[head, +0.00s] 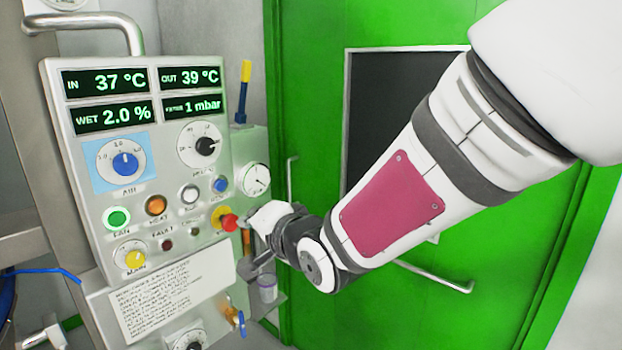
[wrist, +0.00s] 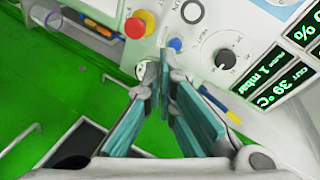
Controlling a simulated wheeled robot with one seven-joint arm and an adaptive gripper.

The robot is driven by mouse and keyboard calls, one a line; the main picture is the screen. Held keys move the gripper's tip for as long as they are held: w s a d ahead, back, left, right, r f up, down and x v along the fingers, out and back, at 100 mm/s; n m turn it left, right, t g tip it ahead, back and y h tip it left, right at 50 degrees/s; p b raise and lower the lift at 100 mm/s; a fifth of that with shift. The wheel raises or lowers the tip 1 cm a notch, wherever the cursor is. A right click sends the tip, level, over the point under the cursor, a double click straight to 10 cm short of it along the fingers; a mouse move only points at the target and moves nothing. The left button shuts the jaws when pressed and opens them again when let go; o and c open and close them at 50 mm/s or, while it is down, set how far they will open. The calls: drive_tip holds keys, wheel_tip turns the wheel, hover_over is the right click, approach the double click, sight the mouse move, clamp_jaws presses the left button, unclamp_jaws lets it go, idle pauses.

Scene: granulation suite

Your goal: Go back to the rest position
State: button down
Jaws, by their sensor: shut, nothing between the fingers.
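My gripper (wrist: 164,62) is shut and empty in the wrist view, its teal-padded fingers meeting at the tips. In the head view my gripper (head: 262,222) is small and partly hidden by my own wrist. It is at the right edge of the control panel (head: 75,190), close to the red mushroom button (head: 229,222). I cannot tell whether it touches the panel. In the wrist view the red button (wrist: 135,28) lies up and left of the fingertips, apart from them in the picture. My arm reaches in from the upper right.
The panel carries lit displays (head: 108,81), knobs and coloured buttons. A gauge (head: 256,179) and a yellow-topped blue handle (head: 243,90) are beside it. A metal rail (head: 130,25) is above. A green door (head: 320,120) with a dark window stands behind my arm.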

drive_tip(key=s+d+r+n+g+h, duration=0.1)
drive_tip(key=s+d+h, duration=0.2)
drive_tip(key=d, duration=0.7)
drive_tip(key=s+d+n+g+h, duration=0.1)
drive_tip(key=s+d+h, duration=0.2)
drive_tip(key=d, duration=0.6)
drive_tip(key=s+d+f+n+g+h, duration=0.1)
drive_tip(key=s+d+g, duration=0.1)
drive_tip(key=s+d, duration=0.4)
drive_tip(key=s+d+f+n+g+h, duration=0.1)
drive_tip(key=s+d, duration=0.5)
drive_tip(key=s, duration=0.8)
drive_tip(key=shift+f+n+g+h, duration=0.2)
drive_tip(key=shift+n+g+h, duration=0.3)
drive_tip(key=shift+n+g, duration=0.4)
